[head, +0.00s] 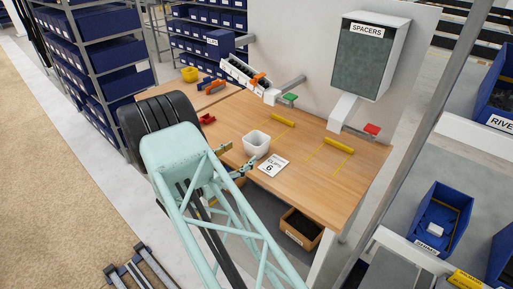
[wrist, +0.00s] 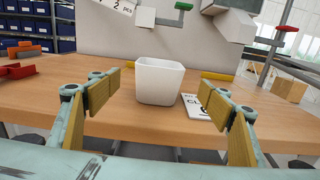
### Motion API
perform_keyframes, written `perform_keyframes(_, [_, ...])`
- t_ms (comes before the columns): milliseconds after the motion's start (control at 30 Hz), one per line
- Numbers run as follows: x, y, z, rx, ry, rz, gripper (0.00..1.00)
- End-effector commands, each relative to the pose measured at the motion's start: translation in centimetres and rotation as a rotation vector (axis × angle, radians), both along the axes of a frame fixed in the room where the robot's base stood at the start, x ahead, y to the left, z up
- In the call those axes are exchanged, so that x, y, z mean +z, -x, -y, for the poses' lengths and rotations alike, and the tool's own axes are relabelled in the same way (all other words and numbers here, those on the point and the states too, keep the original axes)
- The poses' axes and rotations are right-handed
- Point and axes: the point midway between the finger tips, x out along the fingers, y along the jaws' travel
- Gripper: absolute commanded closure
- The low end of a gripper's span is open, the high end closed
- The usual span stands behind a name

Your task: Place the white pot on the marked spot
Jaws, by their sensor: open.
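The white pot (head: 257,147) stands upright on the wooden workbench (head: 300,178), near its front edge. In the wrist view the pot (wrist: 159,82) is straight ahead, beyond and between the fingertips. My gripper (head: 243,168) is open and empty at the bench's front edge, just short of the pot. In the wrist view my gripper (wrist: 162,98) shows a finger on each side with a wide gap. Thin yellow lines mark a spot (head: 329,155) on the bench to the right, in front of a yellow bar (head: 338,145).
A white card marked 6 (head: 273,166) lies right of the pot. Another yellow bar (head: 282,120) lies behind it. A red object (head: 207,119) is at left. The SPACERS box (head: 367,55) hangs above the bench's back right. Bare bench lies between card and marked spot.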

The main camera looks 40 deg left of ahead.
Motion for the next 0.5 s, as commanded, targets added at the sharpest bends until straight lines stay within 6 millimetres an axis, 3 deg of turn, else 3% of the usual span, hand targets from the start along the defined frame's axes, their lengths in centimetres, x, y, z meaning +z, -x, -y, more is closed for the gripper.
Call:
perform_keyframes(233, [-0.1, -3.4, 0.2, -0.002, -0.001, -0.001, 0.28])
perform_keyframes(500, [-0.1, -5.3, 0.2, 0.000, 0.000, 0.000, 0.28])
